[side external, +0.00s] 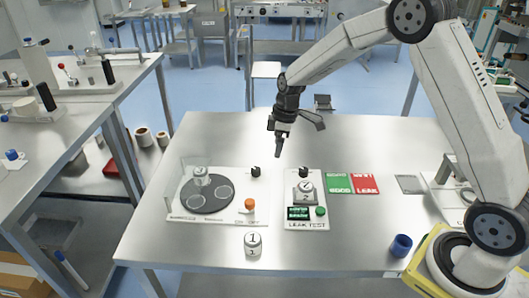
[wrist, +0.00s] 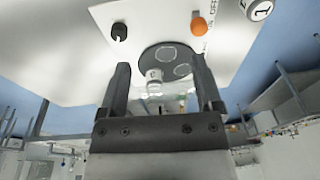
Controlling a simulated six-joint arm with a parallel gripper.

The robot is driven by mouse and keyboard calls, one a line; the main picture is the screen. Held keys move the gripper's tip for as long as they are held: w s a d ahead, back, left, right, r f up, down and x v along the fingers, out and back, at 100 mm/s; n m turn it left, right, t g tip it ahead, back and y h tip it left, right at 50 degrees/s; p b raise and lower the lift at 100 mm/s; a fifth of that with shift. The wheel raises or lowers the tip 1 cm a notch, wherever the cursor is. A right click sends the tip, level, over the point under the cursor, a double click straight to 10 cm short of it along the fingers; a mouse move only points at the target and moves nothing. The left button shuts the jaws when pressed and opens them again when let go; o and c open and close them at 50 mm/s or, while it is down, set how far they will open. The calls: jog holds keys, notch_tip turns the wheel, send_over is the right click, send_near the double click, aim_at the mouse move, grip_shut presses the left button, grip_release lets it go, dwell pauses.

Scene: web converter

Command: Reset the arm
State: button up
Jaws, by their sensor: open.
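My gripper (side external: 278,137) is open and empty in the side view, raised over the back part of the steel table (side external: 350,130). It is apart from everything on the table. In the wrist view my gripper's two fingers (wrist: 162,90) stand apart with nothing held between them. The arm reaches in from the right.
A white panel (side external: 178,212) carries a dark disc (side external: 207,194) and an orange knob (side external: 250,204). The leak test unit (side external: 305,224) holds a white piece (side external: 305,187). Piece "1" (side external: 252,243) stands in front. Green (side external: 338,183) and red (side external: 364,183) cards and a blue cup (side external: 401,245) are rightward.

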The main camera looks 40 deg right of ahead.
jog(key=s+a+r+m+t, duration=0.1)
jog(key=s+m, duration=0.3)
jog(key=s, duration=0.7)
jog(key=s+a+r+m+h, duration=0.1)
jog(key=s+m, duration=0.3)
jog(key=s, duration=0.7)
jog(key=shift+a+r+m+t+h, duration=0.2)
jog(key=shift+a+m+t+h, duration=0.15)
jog(key=shift+a, duration=0.3)
